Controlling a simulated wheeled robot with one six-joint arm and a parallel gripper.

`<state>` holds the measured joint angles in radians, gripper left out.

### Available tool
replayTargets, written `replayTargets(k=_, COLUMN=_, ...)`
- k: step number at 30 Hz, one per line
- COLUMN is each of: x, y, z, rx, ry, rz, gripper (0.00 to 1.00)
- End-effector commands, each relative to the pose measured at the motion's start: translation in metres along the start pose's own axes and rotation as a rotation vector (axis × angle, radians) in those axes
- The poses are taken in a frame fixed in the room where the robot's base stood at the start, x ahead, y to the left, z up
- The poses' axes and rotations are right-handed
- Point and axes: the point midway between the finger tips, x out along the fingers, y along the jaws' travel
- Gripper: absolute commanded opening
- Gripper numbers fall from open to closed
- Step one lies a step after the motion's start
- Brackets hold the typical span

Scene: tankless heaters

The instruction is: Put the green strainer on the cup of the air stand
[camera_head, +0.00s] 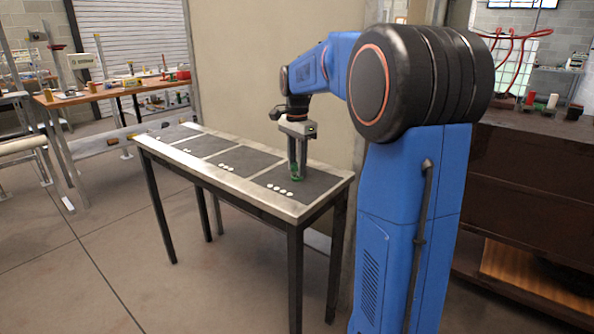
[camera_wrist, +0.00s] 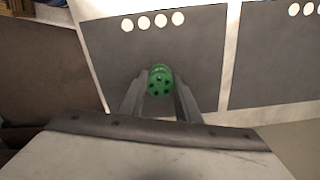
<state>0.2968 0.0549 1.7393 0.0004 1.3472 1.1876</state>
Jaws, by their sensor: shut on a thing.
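The green strainer (camera_wrist: 160,80) is between my gripper's fingers in the wrist view, a small round green piece with dark holes in its end. My gripper (camera_head: 296,170) points down over the near right end of the narrow table and is shut on the strainer. I cannot tell whether the strainer touches the dark mat under it. I cannot make out the air stand or its cup for certain in either view.
The narrow table (camera_head: 230,182) has a pale rim and several dark mats (camera_head: 240,162) marked with white dots. A wooden workbench (camera_head: 110,92) with mixed items stands at the back left. A brown cabinet (camera_head: 530,190) is at the right. Floor at the front left is clear.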

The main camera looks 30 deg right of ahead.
Motion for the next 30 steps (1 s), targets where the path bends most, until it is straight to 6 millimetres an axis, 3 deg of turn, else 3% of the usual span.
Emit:
replayTargets(k=5, x=-0.012, y=0.000, z=0.000, rx=0.000, ry=0.001, rz=-0.001, gripper=0.03)
replayTargets(k=18, x=-0.085, y=-0.001, z=0.000, rx=0.000, ry=0.001, rz=-0.002, gripper=0.03)
replayTargets(k=24, x=-0.099, y=0.000, z=0.000, rx=0.000, ry=0.000, rz=0.000, gripper=0.03)
replayTargets(k=30, x=-0.100, y=0.000, z=0.000, rx=0.000, ry=0.000, rz=0.001, gripper=0.03)
